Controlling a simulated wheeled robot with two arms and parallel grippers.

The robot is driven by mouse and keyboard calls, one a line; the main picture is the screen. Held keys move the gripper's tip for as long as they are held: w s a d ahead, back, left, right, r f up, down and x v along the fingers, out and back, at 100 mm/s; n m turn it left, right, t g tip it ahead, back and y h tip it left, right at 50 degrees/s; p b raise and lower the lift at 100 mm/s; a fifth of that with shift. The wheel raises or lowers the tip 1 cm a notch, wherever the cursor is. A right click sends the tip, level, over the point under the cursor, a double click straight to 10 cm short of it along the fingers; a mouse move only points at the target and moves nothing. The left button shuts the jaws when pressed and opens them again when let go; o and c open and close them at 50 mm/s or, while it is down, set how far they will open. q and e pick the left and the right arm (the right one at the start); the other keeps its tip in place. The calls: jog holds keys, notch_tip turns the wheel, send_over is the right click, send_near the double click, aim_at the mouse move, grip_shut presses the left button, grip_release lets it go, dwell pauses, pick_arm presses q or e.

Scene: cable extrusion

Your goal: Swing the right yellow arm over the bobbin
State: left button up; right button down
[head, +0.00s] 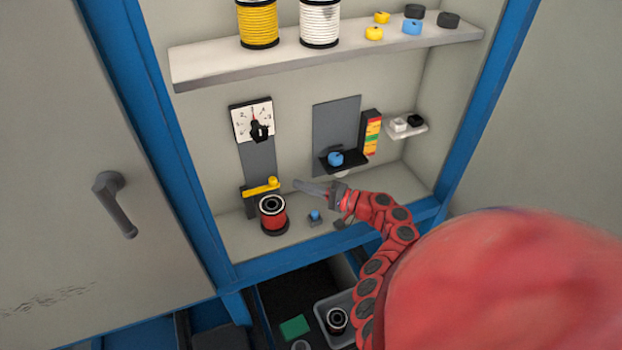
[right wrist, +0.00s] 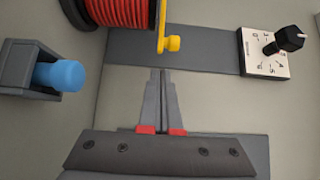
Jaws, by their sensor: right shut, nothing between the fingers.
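The red bobbin (head: 272,214) stands upright on the cabinet floor; its red windings (right wrist: 120,12) show at the top of the right wrist view. The yellow arm (head: 262,187) lies just above and behind the bobbin, with a round knob at its right end. In the right wrist view the yellow arm (right wrist: 165,42) shows its knob just beyond my fingertips. My right gripper (head: 298,185) is shut and empty, its tips close to the knob, with a small gap in the wrist view (right wrist: 160,72). My left gripper is not in view.
A dial (head: 252,122) sits above the yellow arm. A blue button (head: 315,215) on a grey block stands right of the bobbin. A black bracket with a blue piece (head: 335,158) is on the back wall. A shelf (head: 320,56) with spools spans above. A bin (head: 322,312) sits below.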

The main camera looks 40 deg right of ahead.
jog(key=shift+p+x, duration=0.35)
jog(key=shift+x, duration=2.2)
jog(key=shift+a+r+h, duration=0.1)
jog(key=shift+h, duration=0.2)
jog(key=shift+s+m+t, duration=0.1)
jog(key=shift+m+t, duration=0.3)
jog(key=shift+s+a+m+h, duration=0.3)
jog(key=shift+s+h, duration=0.1)
jog(key=shift+h, duration=0.3)
jog(key=shift+s+a+f+m+t+h+b, duration=0.15)
jog(key=shift+s+m+t+h+b, duration=0.15)
jog(key=shift+s+m+h, duration=0.25)
jog(key=shift+s+a+f+m+t+h+b, duration=0.1)
jog(key=shift+s+a+m+t+h+b, duration=0.2)
jog(key=shift+h, duration=0.45)
jog(key=shift+s+a+r+m+h+b, duration=0.1)
jog(key=shift+s+a+m+h+b, duration=0.15)
jog(key=shift+s+m+h, duration=0.55)
jog(key=shift+s+a+m+h+b, duration=0.1)
jog(key=shift+s+a+m+h, duration=0.25)
jog(key=shift+h, duration=0.75)
jog(key=shift+d, duration=0.15)
